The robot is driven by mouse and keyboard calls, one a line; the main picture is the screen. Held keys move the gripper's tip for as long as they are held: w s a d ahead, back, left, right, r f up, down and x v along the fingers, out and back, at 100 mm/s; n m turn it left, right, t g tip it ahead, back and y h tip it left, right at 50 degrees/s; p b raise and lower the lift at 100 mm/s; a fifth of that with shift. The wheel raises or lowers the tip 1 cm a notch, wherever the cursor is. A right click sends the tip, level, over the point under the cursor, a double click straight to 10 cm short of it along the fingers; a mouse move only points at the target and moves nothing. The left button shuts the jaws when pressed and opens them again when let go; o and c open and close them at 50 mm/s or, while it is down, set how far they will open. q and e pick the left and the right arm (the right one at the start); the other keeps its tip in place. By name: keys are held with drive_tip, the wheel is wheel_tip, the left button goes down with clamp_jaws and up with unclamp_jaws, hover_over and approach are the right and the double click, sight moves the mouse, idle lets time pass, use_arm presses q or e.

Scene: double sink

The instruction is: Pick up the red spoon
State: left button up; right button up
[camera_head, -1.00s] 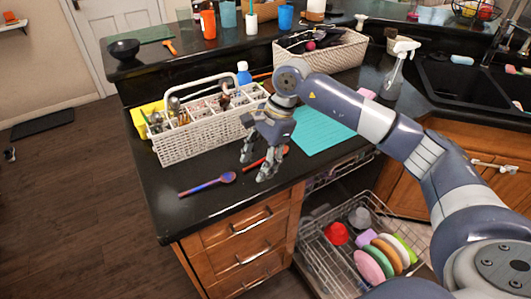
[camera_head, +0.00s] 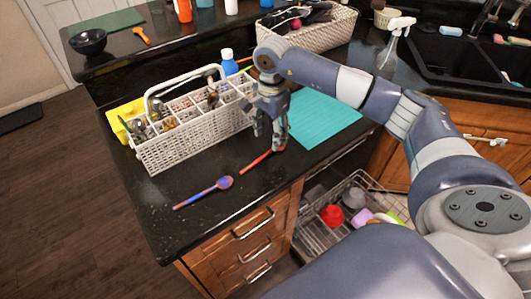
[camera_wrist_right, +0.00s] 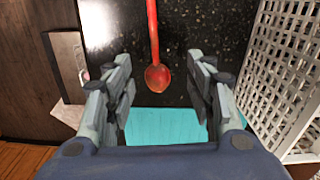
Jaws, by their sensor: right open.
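The red spoon (camera_head: 257,161) lies on the black counter near its front edge, just below my right gripper (camera_head: 268,142) in the head view. In the right wrist view the red spoon (camera_wrist_right: 157,75) lies between the two fingers, bowl toward the palm and handle running away to the top. My right gripper (camera_wrist_right: 157,88) is open, with a finger on each side of the spoon and clear space to both. It holds nothing. My left gripper is not in view.
A blue and purple spoon (camera_head: 204,193) lies to the left. A white cutlery basket (camera_head: 180,152) stands behind it, close to the gripper. A teal mat (camera_head: 325,118) lies to the right. An open dishwasher rack (camera_head: 313,232) with dishes is below the counter edge.

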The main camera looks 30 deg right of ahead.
sight(263, 157)
drive_tip(key=shift+f+p, duration=0.35)
drive_tip(key=shift+f, duration=0.05)
drive_tip(key=f, duration=0.1)
drive_tip(key=f+p, duration=0.1)
drive_tip(key=f, duration=0.1)
drive_tip(key=shift+s+d+f+p, duration=0.1)
drive_tip(key=shift+s+f+p, duration=0.15)
drive_tip(key=shift+s+p, duration=0.1)
drive_tip(key=shift+f, duration=0.3)
drive_tip(key=shift+w+f, duration=0.1)
drive_tip(key=shift+f, duration=0.05)
drive_tip(key=shift+c, duration=0.2)
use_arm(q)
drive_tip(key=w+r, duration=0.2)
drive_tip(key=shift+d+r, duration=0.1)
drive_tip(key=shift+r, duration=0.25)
use_arm(e)
drive_tip(key=c, duration=0.8)
